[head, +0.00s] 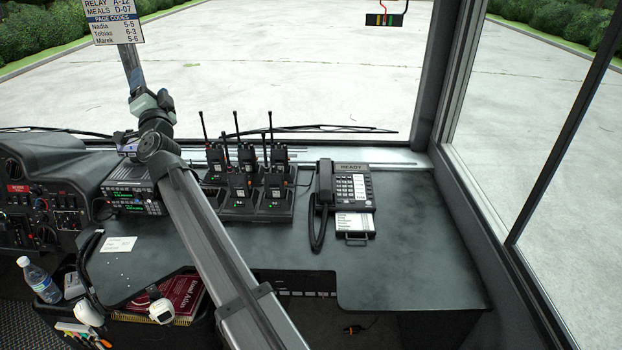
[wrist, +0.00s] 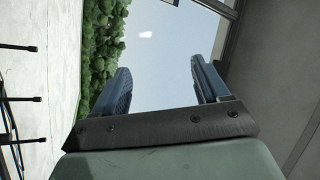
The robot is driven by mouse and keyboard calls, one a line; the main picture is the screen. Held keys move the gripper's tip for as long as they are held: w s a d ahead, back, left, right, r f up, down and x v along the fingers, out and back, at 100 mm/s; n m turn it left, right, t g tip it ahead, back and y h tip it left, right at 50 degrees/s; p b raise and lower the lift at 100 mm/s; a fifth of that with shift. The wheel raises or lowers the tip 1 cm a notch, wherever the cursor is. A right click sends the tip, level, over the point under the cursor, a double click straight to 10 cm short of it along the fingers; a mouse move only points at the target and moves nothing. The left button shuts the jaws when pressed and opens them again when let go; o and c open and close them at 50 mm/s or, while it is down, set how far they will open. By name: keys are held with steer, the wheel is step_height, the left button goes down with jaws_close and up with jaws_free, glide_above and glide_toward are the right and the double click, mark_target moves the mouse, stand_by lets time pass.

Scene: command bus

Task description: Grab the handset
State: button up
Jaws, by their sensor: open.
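The black handset (head: 325,182) rests on the left side of a desk phone (head: 352,185) on the dark counter, right of centre in the head view. Its coiled cord (head: 318,232) hangs down at its left. My gripper (wrist: 160,74) shows in the wrist view with two blue fingers spread apart and nothing between them. Beyond the fingers are pale sky and green hedge. In the head view I cannot make out the fingers; my arm rises from the bottom centre toward the upper left, well away from the phone. The handset does not show in the wrist view.
Several handheld radios (head: 240,185) with upright antennas stand in chargers left of the phone. A radio unit (head: 133,190) sits further left. A hanging sign (head: 113,20) is at the upper left. The counter (head: 410,255) right and front of the phone is clear, bounded by the window frame.

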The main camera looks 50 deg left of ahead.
steer(key=w+d+f+m+g+h, duration=0.1)
steer(key=w+f, duration=0.2)
steer(key=w, duration=0.8)
steer(key=w+d+f+m+g+h, duration=0.1)
steer(key=w+f+g, duration=0.15)
steer(key=w, duration=0.85)
steer(key=w+d+f+m+h, duration=0.15)
steer(key=w+f, duration=0.25)
steer(key=w, duration=0.8)
steer(key=n+g+h, duration=0.4)
steer(key=n+h, duration=0.6)
steer(key=h, duration=0.7)
glide_above(326, 173)
step_height(326, 173, down, 14)
step_height(326, 173, down, 14)
steer(key=shift+a, duration=0.1)
steer(key=shift+c, duration=0.2)
